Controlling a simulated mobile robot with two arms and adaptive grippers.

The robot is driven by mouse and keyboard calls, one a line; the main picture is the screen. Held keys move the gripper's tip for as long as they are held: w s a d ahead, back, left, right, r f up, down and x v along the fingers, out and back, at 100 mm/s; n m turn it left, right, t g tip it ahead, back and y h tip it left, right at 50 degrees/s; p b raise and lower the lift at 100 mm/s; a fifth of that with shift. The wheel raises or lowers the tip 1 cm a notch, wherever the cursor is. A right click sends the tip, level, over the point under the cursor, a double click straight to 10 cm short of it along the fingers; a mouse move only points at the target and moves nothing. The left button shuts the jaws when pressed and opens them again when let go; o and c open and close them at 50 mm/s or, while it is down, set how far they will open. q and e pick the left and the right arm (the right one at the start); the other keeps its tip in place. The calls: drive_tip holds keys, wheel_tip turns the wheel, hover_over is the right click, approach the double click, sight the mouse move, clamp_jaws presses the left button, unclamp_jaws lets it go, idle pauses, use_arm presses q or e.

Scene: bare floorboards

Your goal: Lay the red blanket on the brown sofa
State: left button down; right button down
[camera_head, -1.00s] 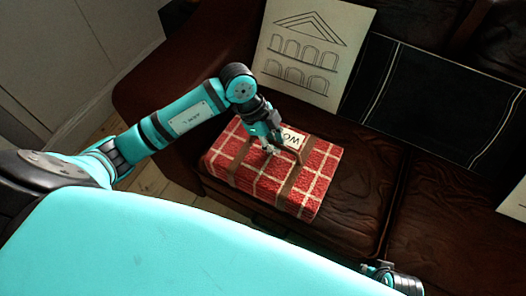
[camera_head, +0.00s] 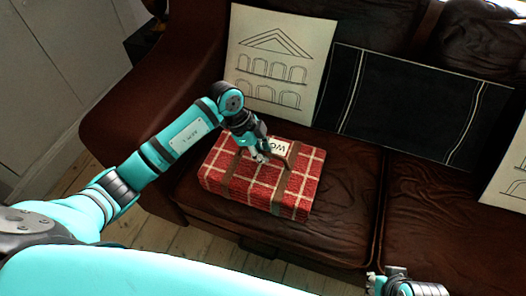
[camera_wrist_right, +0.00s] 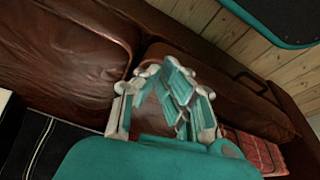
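The red blanket (camera_head: 240,181) is a folded plaid bundle with white lines, brown straps and a white label. It rests on the left seat of the brown sofa (camera_head: 335,205), and part of it shows at lower right in the right wrist view (camera_wrist_right: 255,150). My left gripper (camera_head: 261,157) is at the blanket's top, by the label and strap. Its fingertips are too small to tell whether they grip anything. My right gripper (camera_wrist_right: 162,70) is empty, with a gap between its fingers, over the sofa; it shows partly at the head view's bottom edge (camera_head: 374,284).
A cream cushion with a building drawing (camera_head: 275,65) and a dark striped cushion (camera_head: 410,100) lean on the backrest. Another pale cushion (camera_head: 510,175) is at the right edge. Bare floorboards (camera_head: 160,240) lie in front. The seat right of the blanket is clear.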

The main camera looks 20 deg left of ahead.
use_arm(q)
drive_tip(key=c, duration=2)
unclamp_jaws()
drive_tip(key=shift+c, duration=0.2)
drive_tip(key=o, duration=0.6)
drive_tip(key=shift+c, duration=0.2)
drive_tip(key=shift+r, duration=0.15)
